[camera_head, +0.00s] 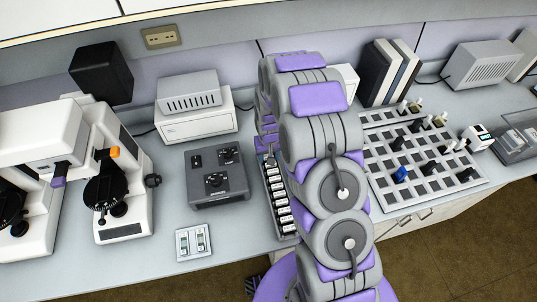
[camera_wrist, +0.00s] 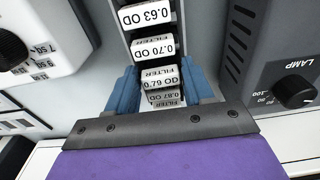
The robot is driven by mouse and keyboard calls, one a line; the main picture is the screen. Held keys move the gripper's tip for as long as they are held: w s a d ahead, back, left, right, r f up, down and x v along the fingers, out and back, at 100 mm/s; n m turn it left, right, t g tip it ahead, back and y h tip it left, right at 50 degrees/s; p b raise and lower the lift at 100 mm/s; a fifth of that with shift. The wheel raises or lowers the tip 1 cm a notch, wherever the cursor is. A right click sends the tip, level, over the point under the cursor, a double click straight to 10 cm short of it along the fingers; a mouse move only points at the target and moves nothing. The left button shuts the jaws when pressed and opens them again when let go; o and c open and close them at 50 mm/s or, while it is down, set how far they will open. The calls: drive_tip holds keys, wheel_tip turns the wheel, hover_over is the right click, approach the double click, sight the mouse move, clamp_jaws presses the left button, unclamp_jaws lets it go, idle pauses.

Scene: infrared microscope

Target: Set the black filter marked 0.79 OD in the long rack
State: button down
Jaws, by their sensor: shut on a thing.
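The long rack (camera_head: 271,205) lies on the bench in the head view, partly behind my arm, with a row of white-labelled filters in it. In the wrist view my gripper (camera_wrist: 160,82) has its blue fingers on either side of the filter marked 0.79 OD (camera_wrist: 158,77) and is shut on it. The filter is in line with the rack's row. Whether it is fully seated cannot be told. The 0.70 OD filter (camera_wrist: 153,46) and the 0.63 OD filter (camera_wrist: 146,15) are beyond it; a 0.87 OD label (camera_wrist: 162,96) shows on the near side. My gripper is hidden in the head view.
A grey control box (camera_head: 215,178) stands left of the rack, close to my right finger in the wrist view. A microscope (camera_head: 118,180) is farther left. A wide slotted tray (camera_head: 408,205) with scattered pieces is to the right. A small white holder (camera_head: 193,242) lies at front left.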

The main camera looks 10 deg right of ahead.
drive_tip(key=shift+f, duration=0.2)
idle(0.5)
unclamp_jaws()
idle(0.4)
drive_tip(key=shift+r, duration=0.1)
wheel_tip(320, 180, up, 11)
drive_tip(key=p, duration=0.3)
idle(0.9)
